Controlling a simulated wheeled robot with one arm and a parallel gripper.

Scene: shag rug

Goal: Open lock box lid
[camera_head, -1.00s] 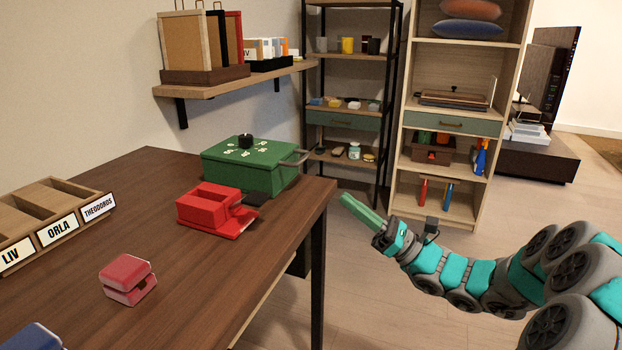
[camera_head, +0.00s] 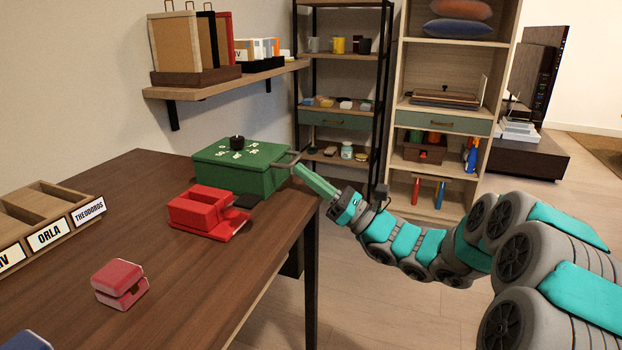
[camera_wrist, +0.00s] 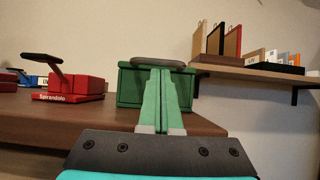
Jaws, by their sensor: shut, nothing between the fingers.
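The green lock box (camera_head: 240,176) stands at the far end of the brown table, with its lid down. A black dial knob (camera_head: 237,143) and pale markings are on its top. A grey-brown handle (camera_head: 287,160) sticks out from its right side; it also shows in the wrist view (camera_wrist: 160,62). My gripper (camera_head: 297,168) is shut and empty, its green fingers pointing at the box. In the wrist view, my fingertips (camera_wrist: 160,72) are just under the handle and overlap the box front. I cannot tell whether they touch the handle.
A red device (camera_head: 203,212) stands in front of the box, and a small red case (camera_head: 120,284) is nearer. A wooden name tray (camera_head: 45,215) is at left. A wall shelf (camera_head: 225,82) hangs behind the box. Open floor lies right of the table edge.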

